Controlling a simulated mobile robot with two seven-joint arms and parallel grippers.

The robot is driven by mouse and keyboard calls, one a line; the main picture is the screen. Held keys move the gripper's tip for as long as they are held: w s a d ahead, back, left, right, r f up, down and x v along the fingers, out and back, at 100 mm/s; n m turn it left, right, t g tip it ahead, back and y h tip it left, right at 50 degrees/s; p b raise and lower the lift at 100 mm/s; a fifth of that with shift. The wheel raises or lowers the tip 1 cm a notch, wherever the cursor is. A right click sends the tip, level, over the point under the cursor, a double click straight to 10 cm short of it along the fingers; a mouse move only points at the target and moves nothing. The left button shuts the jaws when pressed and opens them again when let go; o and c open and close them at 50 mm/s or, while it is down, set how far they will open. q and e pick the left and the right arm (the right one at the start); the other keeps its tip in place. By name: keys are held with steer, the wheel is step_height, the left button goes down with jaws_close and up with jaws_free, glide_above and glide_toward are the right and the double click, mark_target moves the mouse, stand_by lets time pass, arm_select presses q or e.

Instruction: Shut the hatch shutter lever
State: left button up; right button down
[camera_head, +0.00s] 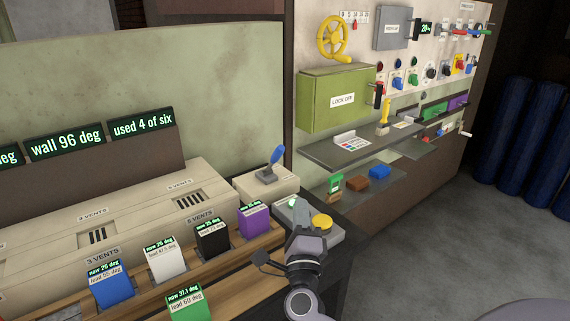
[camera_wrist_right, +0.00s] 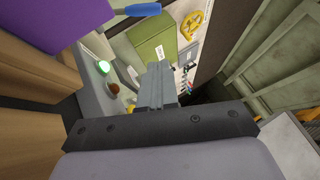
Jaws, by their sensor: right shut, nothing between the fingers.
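A lever with a blue handle (camera_head: 277,155) stands tilted up from a grey base on a cream box (camera_head: 268,184); I take it as the shutter lever, though no label on it is readable. Its blue handle (camera_wrist_right: 140,9) also shows at the top of the right wrist view. My right gripper (camera_head: 301,208) is shut and empty, below and to the right of the lever, apart from it, over a grey panel with a yellow button (camera_head: 321,222). The gripper's closed fingers (camera_wrist_right: 158,72) show in the wrist view. My left gripper is not in view.
A green lit button (camera_wrist_right: 103,67) sits on the panel beside my right gripper. Coloured blocks, including a purple one (camera_head: 254,221), stand along the wooden ledge. A green lock-off box (camera_head: 330,112) and a grey shelf (camera_head: 330,153) are behind. Open floor lies at right.

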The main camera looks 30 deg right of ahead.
mark_target(274, 159)
steer(key=w+a+p+x, duration=0.1)
steer(key=a+p+x, duration=0.1)
steer(key=x, duration=1)
steer(key=shift+w+r, duration=0.5)
steer(key=shift+w+a, duration=0.1)
